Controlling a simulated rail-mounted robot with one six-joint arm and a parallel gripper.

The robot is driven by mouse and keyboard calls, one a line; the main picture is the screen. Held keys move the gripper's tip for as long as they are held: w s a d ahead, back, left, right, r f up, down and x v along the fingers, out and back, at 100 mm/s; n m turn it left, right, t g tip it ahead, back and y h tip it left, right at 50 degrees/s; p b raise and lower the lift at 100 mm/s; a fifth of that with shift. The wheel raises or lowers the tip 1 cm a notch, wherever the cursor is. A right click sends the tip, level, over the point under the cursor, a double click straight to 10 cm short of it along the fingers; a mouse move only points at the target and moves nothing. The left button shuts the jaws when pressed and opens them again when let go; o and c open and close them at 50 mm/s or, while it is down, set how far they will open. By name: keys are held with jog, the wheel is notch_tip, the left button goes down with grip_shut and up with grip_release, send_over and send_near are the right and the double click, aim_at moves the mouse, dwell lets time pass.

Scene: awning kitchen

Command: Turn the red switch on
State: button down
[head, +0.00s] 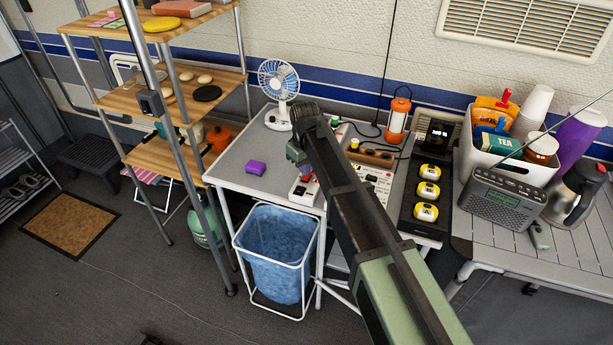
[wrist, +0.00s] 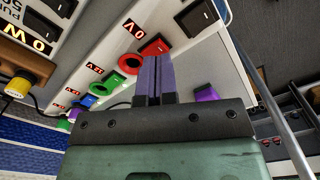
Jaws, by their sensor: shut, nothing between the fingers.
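My gripper (wrist: 153,62) is shut and empty. Its two purple-grey fingers lie together below and left of the rocker, apart from it in the picture. In the head view, my gripper (head: 296,152) is over the white switch box (head: 304,191) on the grey table; my arm hides part of this area.
The wrist view shows a red ring (wrist: 130,64), a green ring (wrist: 103,85) and lit red displays along the panel. In the head view, a fan (head: 279,85) and purple block (head: 256,168) stand nearby.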

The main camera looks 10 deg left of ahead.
aim_at(305, 178)
jog(key=shift+f+b, duration=1.2)
dwell(0.4)
notch_tip(305, 178, up, 7)
jog(key=p, duration=0.7)
jog(key=shift+r, duration=0.15)
